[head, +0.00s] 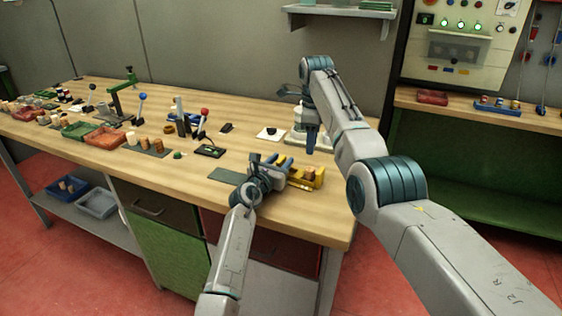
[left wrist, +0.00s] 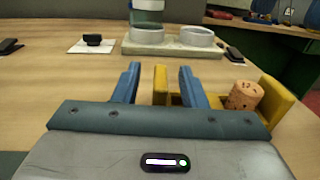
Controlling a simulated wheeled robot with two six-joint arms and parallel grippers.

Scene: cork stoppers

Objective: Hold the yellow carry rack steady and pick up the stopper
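The yellow carry rack (head: 319,180) lies near the table's front right edge. A cork stopper (head: 309,173) stands in it; the left wrist view shows this speckled brown stopper (left wrist: 244,95) at the right end of the rack (left wrist: 279,102). My left gripper (head: 286,161) is at the rack's left end. In the left wrist view its two blue fingers (left wrist: 160,84) are apart, with a yellow upright part of the rack showing between them; I cannot tell whether they touch it. My right gripper (head: 311,138) points down behind the rack, over a pale base, apart from the stopper.
The pale base (left wrist: 172,46) carries round metal cups behind the rack. A black piece on a white card (head: 270,134) lies left of it. A dark green mat (head: 228,176) lies left of my left gripper. Several stoppers, trays and tools fill the table's left side.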

